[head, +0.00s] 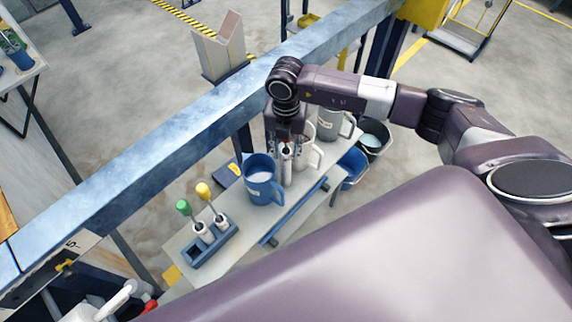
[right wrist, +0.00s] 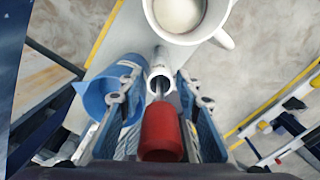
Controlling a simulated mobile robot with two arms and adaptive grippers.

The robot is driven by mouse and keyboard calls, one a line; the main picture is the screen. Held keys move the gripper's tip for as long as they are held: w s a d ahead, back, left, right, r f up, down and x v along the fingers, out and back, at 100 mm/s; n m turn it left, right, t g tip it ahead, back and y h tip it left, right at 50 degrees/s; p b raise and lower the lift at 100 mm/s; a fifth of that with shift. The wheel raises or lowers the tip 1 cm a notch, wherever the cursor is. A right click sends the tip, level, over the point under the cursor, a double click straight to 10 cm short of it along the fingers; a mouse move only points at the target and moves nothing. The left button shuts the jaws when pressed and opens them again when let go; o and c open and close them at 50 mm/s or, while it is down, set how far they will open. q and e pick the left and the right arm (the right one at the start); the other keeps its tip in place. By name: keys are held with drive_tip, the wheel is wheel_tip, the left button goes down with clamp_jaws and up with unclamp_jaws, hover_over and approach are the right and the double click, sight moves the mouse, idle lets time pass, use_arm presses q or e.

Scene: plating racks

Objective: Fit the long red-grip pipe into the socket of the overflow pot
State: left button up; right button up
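The red-grip pipe (right wrist: 162,134) stands upright in the right wrist view, its red grip between my right fingers. Its thin shaft runs down to the mouth of a white tube (right wrist: 160,72). This tube, the apparent socket, also shows in the head view (head: 287,170), between a blue pot (head: 262,180) and a white pot (head: 316,152). How deep the shaft sits is hidden. My right gripper (head: 287,150) points down around the grip, its fingers spread apart with gaps beside it. Which pot is the overflow pot is not clear.
A blue rack (head: 212,246) holds a green-grip pipe (head: 184,208) and a yellow-grip pipe (head: 204,191). A grey pot (head: 334,122) stands beyond the white one. Dark and blue buckets (head: 356,165) hang off the bench's right side. A long blue beam (head: 150,155) runs behind the bench.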

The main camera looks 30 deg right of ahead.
drive_tip(key=shift+f, duration=0.4)
drive_tip(key=shift+c, duration=0.4)
clamp_jaws()
drive_tip(key=shift+r, duration=0.15)
